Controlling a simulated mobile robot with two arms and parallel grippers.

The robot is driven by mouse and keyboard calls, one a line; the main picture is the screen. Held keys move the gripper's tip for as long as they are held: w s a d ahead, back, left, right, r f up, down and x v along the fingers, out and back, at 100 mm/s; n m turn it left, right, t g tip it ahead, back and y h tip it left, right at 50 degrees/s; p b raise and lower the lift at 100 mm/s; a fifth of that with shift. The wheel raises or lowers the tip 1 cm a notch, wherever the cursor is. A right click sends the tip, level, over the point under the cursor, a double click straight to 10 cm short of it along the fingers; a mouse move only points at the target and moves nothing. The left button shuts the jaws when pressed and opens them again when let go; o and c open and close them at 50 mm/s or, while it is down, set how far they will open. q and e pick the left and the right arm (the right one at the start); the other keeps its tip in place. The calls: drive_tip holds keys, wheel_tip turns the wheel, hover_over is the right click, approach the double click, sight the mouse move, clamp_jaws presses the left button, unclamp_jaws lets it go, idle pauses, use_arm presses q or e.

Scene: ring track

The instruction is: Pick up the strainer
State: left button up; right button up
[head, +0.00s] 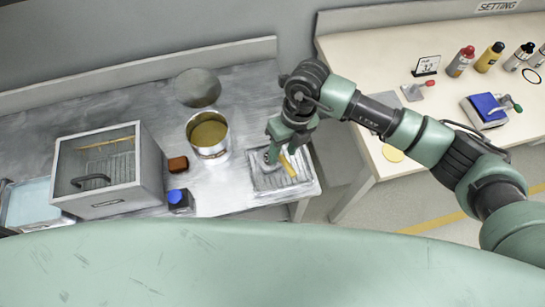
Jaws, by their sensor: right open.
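My right gripper (280,152) is open and points down over a ribbed grey tray (267,182) at the right end of the metal bench. A yellow strip-like thing (288,165) lies on the tray right by the fingers. A small grey piece shows by the fingers too, partly hidden by them. I cannot tell for sure which thing is the strainer. A flat round grey disc (198,87) lies at the back of the bench. My left gripper is not in view.
A cream table (375,55) with several bottles is at right, across a gap.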

sight(282, 155)
drive_tip(key=shift+s+a+f, duration=0.1)
drive_tip(key=shift+a+f, duration=0.05)
drive_tip(key=shift+f, duration=0.6)
drive_tip(key=shift+s+a+f, duration=0.1)
drive_tip(key=shift+f, duration=0.65)
clamp_jaws()
drive_tip(key=shift+w+r, duration=0.1)
drive_tip(key=shift+r, duration=0.05)
